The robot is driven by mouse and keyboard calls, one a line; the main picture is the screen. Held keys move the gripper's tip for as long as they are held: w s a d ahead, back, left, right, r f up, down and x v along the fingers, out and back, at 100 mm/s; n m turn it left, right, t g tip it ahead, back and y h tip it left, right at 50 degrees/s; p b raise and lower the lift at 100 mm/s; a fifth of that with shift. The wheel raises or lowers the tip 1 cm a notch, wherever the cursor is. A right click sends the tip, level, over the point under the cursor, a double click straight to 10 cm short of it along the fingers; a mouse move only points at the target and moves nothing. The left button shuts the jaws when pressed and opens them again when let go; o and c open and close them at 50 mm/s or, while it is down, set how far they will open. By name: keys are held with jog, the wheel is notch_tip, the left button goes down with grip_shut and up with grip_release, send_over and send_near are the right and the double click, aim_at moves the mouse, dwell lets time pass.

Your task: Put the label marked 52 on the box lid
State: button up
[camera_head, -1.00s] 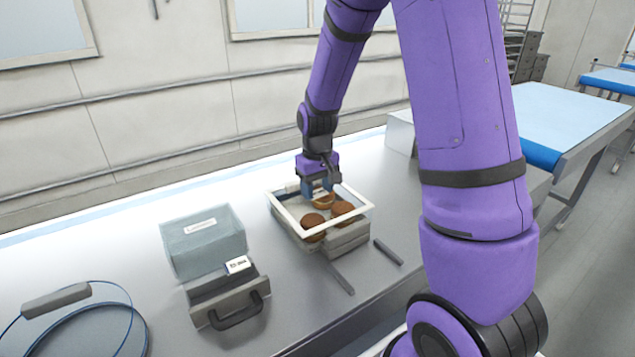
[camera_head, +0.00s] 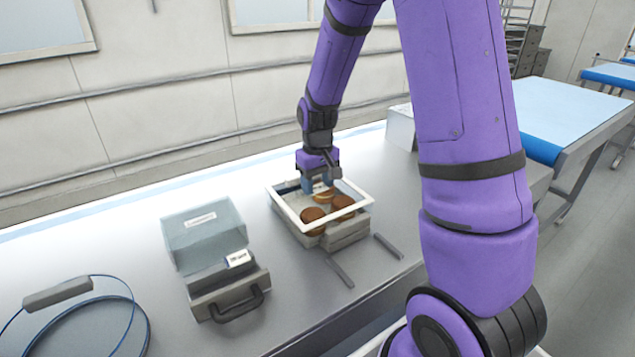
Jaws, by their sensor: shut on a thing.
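My gripper (camera_head: 321,189) is at the far side of a white-rimmed box (camera_head: 359,204), pointing down. It is shut on a light brown round (camera_head: 325,197), partly hidden by the fingers. Two darker brown rounds (camera_head: 313,215) lie nearer the front of the box. Another pale label (camera_head: 200,220) is on the device's translucent grey cover (camera_head: 192,243). Neither marking is readable, so I cannot tell which reads 52. I cannot make out a separate box lid.
Two dark bars (camera_head: 388,246) lie on the metal table, in front and to the right of the box. A coiled blue cable (camera_head: 131,318) with a grey block (camera_head: 58,293) is at the far left. A white box (camera_head: 402,127) stands behind. My arm hides part of the right side.

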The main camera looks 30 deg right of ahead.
jog(key=shift+f, duration=0.45)
dwell(0.5)
jog(key=o, duration=1.1)
jog(key=shift+r, duration=0.1)
jog(key=shift+r, duration=3.4)
